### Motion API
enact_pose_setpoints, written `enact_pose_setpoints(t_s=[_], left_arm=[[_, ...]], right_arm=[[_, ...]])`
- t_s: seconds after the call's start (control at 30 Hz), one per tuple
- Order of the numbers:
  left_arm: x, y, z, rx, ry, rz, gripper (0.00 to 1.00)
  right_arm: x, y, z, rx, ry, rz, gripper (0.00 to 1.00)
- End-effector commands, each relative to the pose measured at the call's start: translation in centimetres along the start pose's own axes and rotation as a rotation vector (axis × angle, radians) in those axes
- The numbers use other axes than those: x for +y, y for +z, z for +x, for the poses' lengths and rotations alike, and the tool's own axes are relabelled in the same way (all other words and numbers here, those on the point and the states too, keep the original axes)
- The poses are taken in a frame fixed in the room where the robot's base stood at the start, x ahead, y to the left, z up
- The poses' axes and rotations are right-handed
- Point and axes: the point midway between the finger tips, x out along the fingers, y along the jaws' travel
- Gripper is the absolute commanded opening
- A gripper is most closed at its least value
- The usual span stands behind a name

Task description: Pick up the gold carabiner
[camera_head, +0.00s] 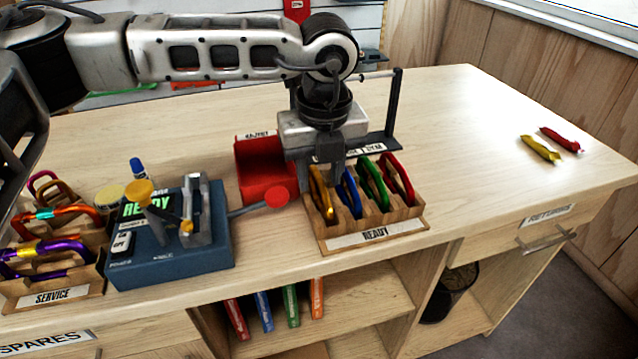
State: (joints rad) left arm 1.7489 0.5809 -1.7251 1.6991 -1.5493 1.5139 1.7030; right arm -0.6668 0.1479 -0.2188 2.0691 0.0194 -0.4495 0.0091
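The gold carabiner (321,199) stands in the leftmost slot of the wooden READY rack (372,235). Blue (349,194), green (374,184) and red (398,180) carabiners stand in the slots to its right. My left gripper (321,176) points down over the left end of the rack. Its fingers are apart, one on each side of the gold carabiner's upper part, which they partly hide. I cannot make out contact. My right gripper is not in view.
A red bin (263,168) stands just behind and left of the rack. A blue test device (170,250) with a red-knobbed lever (276,198) is left of it. The SERVICE rack (52,294) is far left. Yellow (540,148) and red (560,140) items lie far right. Right tabletop is mostly clear.

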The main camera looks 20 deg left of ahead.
Motion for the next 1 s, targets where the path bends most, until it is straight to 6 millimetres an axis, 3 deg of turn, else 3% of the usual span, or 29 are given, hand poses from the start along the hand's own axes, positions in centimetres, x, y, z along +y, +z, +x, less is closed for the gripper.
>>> enact_pose_setpoints(t_s=[0.13,0.4,0.53,1.0], left_arm=[[0.0,0.1,1.6,0.0,-0.001,-0.002,0.36],[0.0,0.1,1.9,-0.001,-0.001,-0.002,0.36],[0.0,0.1,1.9,-0.001,-0.001,-0.002,0.0],[-0.1,0.2,1.3,-0.003,-0.004,-0.002,0.0]], right_arm=[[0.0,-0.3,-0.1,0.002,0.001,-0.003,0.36],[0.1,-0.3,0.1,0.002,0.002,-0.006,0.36],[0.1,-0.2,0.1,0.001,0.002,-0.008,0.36],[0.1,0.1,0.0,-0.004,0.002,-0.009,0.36]])
